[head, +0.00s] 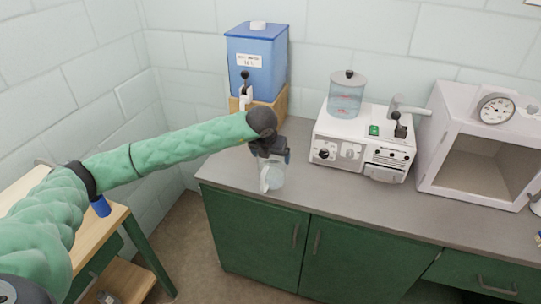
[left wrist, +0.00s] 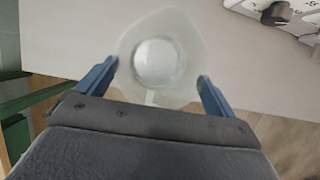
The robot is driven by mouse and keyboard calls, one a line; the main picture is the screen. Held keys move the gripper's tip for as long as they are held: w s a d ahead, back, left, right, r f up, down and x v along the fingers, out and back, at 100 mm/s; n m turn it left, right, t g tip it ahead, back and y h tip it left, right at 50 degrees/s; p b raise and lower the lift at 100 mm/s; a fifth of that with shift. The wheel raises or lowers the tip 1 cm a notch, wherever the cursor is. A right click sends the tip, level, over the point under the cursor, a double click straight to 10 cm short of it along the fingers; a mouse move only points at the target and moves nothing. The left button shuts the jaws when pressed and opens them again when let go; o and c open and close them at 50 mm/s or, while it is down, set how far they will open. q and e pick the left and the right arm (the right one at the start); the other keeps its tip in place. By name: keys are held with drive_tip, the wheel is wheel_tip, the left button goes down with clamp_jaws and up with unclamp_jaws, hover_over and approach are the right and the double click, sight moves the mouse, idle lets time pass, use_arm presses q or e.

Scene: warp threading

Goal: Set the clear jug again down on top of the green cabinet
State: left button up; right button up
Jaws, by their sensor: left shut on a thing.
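The clear jug (head: 271,177) is at the front left part of the green cabinet's grey top (head: 225,168). My left gripper (head: 272,158) is over the jug, with its arm reaching in from the left. In the left wrist view the jug (left wrist: 158,60) is seen from above, between the two blue fingers of the gripper (left wrist: 158,85), which are shut on it. The jug looks upright. Whether its base touches the top cannot be told. My right gripper is not in view.
A blue water tank (head: 257,62) on a wooden stand is behind the jug. A white machine with a clear vessel (head: 362,142) and a white box with a dial (head: 480,150) stand to the right. A wooden bench (head: 105,225) is at left.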

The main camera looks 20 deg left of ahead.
use_arm(q)
drive_tip(key=o, duration=1.7)
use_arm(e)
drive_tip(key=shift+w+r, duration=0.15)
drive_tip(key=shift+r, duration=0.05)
use_arm(q)
drive_tip(key=shift+r, duration=0.15)
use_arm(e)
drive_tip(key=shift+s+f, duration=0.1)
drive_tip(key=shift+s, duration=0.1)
use_arm(q)
drive_tip(key=b+v, duration=0.3)
drive_tip(key=v, duration=0.9)
drive_tip(key=shift+s+b, duration=0.1)
drive_tip(key=shift+b, duration=0.2)
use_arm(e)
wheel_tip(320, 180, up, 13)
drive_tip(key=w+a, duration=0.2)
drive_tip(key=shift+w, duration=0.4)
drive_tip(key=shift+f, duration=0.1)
